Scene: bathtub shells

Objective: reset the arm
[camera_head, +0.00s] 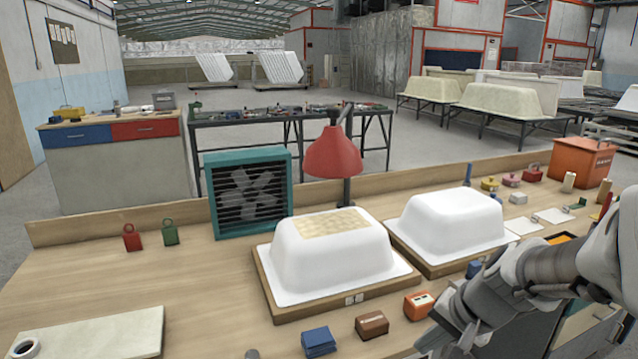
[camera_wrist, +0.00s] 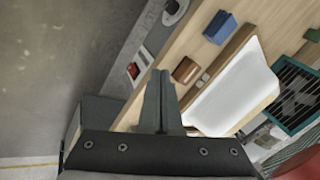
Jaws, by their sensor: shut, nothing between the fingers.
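My arm (camera_head: 535,268) reaches in from the right of the head view, above the workbench's front right part. Its end goes down toward the bottom edge there, and the fingertips cannot be made out. In the wrist view my gripper (camera_wrist: 160,78) shows at the lower middle. Its two fingers are together, shut, with nothing visible between them. They appear over the bench's front edge, close to a brown block (camera_wrist: 186,70) and the white tub shell (camera_wrist: 235,92).
On the bench (camera_head: 200,290) stand two white tub shells (camera_head: 330,258) (camera_head: 452,222) on wooden boards, a teal fan (camera_head: 249,192) and a red lamp (camera_head: 333,153). A blue block (camera_head: 318,341), a brown block (camera_head: 371,324) and an orange block (camera_head: 418,305) lie along the front. The bench's left middle is clear.

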